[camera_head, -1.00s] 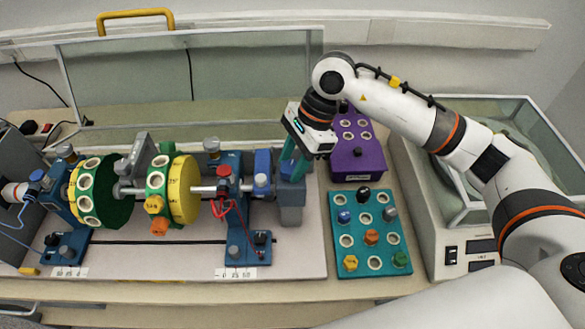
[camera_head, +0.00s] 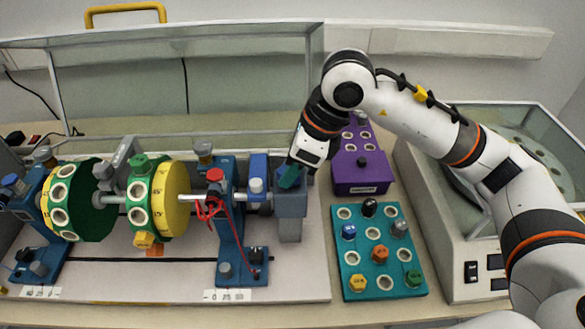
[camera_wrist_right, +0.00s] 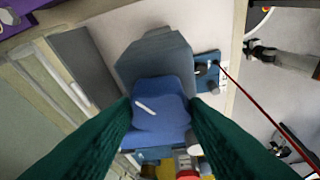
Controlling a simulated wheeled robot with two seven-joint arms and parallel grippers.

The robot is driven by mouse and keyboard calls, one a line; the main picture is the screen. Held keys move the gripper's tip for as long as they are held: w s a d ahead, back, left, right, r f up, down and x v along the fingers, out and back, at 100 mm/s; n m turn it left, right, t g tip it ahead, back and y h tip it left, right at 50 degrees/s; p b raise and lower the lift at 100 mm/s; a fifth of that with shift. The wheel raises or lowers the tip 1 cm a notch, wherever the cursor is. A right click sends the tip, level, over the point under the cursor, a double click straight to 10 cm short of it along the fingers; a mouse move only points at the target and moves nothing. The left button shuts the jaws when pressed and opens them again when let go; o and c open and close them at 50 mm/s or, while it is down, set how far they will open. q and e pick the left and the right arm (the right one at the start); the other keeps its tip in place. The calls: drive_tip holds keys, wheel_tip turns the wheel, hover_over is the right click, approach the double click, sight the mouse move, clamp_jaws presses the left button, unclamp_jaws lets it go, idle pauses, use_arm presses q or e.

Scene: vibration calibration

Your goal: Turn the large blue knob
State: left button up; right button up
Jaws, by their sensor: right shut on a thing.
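The large blue knob (camera_wrist_right: 160,108) has a white pointer line and sits on a grey-blue block (camera_head: 290,215) at the right end of the shaft rig. My right gripper (camera_wrist_right: 160,107) has a green finger on each side of the knob and is shut on it. In the head view the right gripper (camera_head: 289,180) comes down on top of the block, and the fingers and wrist mostly hide the knob. My left gripper is in neither view.
The shaft rig with green and yellow discs (camera_head: 160,195) stands left. A purple box (camera_head: 361,175) and a teal tray (camera_head: 340,215) with several coloured knobs lie right of the block. A glass-lidded device (camera_head: 440,235) stands farther right.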

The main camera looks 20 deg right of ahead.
drive_tip(key=shift+r, duration=0.1)
idle(0.3)
drive_tip(key=o, duration=1)
drive_tip(key=shift+c, duration=0.2)
drive_tip(key=b+v, duration=0.1)
drive_tip(key=v, duration=1.1)
drive_tip(key=shift+b, duration=0.3)
